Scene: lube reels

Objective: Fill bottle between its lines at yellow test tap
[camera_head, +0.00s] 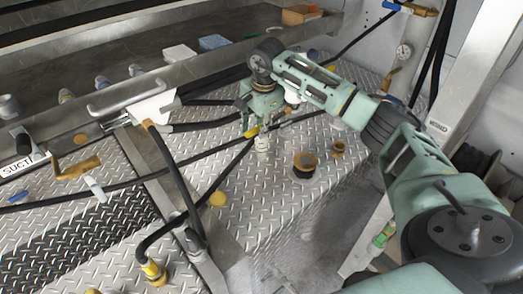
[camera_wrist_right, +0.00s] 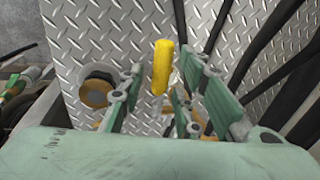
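My right gripper (camera_head: 258,118) points down over the diamond-plate deck at the yellow tap. The tap's yellow handle (camera_head: 250,132) shows just below the fingers, and in the right wrist view (camera_wrist_right: 162,67) it stands between and beyond the fingertips. A small whitish cylinder (camera_head: 262,144), perhaps the bottle, is right below the gripper. Its lines and fill level are too small to read. In the right wrist view the right gripper's fingers (camera_wrist_right: 158,88) stand apart with deck plate visible between them. A pale shape beside the right finger is partly hidden. My left gripper is out of view.
A dark round fitting with an amber top (camera_head: 304,165) and a brass fitting (camera_head: 338,149) stand right of the tap. Black hoses cross the deck left of it.

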